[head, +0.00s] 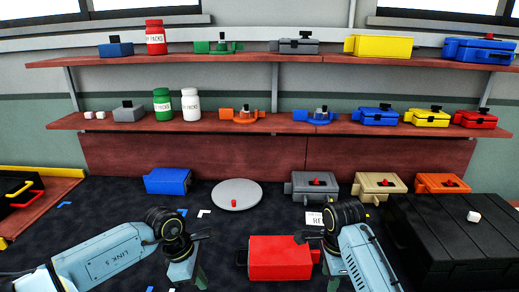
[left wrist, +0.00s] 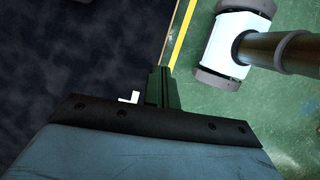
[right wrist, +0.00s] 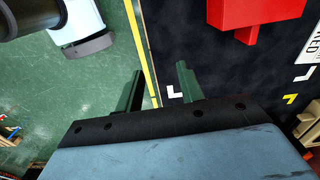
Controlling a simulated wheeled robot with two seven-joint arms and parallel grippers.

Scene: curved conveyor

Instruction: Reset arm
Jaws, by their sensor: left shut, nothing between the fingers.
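My left arm comes in from the left in the head view, with the left gripper (head: 198,274) pointing down over the front of the dark work surface. In the left wrist view the left gripper's green fingers (left wrist: 163,88) are together with nothing between them. My right gripper (right wrist: 158,88) shows in the right wrist view with its two green fingers apart and nothing between them. In the head view the right arm is beside the red box (head: 280,259), partly in front of its right end. The red box also shows in the right wrist view (right wrist: 262,12), beyond the fingers and apart from them.
A blue box (head: 167,181), a grey round plate (head: 250,194) and several toolboxes (head: 315,187) stand behind the arms. A large black case (head: 455,250) is close on the right. Shelves (head: 200,125) with jars and boxes line the wall. Green floor (left wrist: 285,110) lies past the surface's edge.

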